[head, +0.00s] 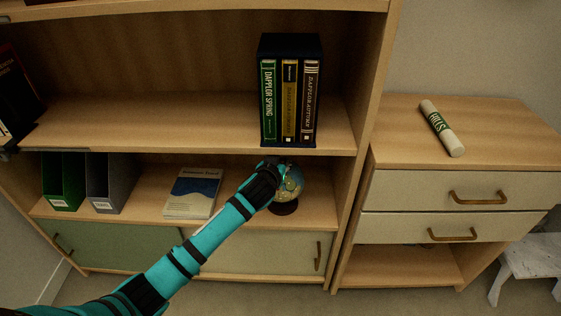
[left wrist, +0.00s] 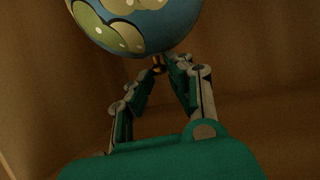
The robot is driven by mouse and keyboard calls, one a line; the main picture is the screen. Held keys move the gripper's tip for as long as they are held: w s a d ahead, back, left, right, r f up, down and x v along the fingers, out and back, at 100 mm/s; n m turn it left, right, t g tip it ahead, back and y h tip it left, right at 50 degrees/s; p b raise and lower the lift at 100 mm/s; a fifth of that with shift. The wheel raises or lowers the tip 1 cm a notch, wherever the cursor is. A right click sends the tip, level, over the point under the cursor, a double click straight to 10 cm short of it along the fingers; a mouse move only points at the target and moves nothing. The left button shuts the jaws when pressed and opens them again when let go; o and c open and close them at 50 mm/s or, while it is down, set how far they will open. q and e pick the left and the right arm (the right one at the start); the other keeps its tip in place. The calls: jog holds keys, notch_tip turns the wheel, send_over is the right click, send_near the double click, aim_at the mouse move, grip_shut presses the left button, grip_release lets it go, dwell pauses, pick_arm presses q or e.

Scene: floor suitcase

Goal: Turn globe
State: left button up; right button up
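The globe (head: 289,184) is a small blue and yellow-green ball on a dark round base. It stands on the lower shelf, below the books. My left gripper (head: 272,168) is at the globe's upper left in the head view and hides part of it. In the left wrist view the globe (left wrist: 135,22) fills the top, with pale green land patches. The fingers of my left gripper (left wrist: 164,68) lean together just below the globe's lower edge. They look closed with nothing between them; whether they touch the globe is unclear. My right gripper is not in view.
A boxed set of books (head: 290,90) stands on the shelf board (head: 200,130) above the globe. The shelf's side panel (head: 345,200) is close on the right. A rolled tube (head: 442,128) lies on the drawer cabinet.

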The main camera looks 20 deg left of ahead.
pick_arm(q)
grip_shut()
jog(key=shift+d+n+y, duration=0.25)
jog(key=shift+n+y, duration=0.25)
jog(key=shift+y, duration=0.1)
jog(key=shift+d+n+y+b, duration=0.1)
jog(key=shift+n+y+b, duration=0.35)
jog(key=shift+n+y, duration=0.2)
jog(key=shift+n+g+y, duration=0.3)
jog(key=shift+n+y, duration=0.05)
jog(key=shift+y, duration=0.2)
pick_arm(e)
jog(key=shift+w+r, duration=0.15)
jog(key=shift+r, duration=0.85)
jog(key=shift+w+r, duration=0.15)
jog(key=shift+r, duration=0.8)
pick_arm(q)
jog(key=o, duration=0.7)
grip_release()
jog(key=shift+o, duration=0.2)
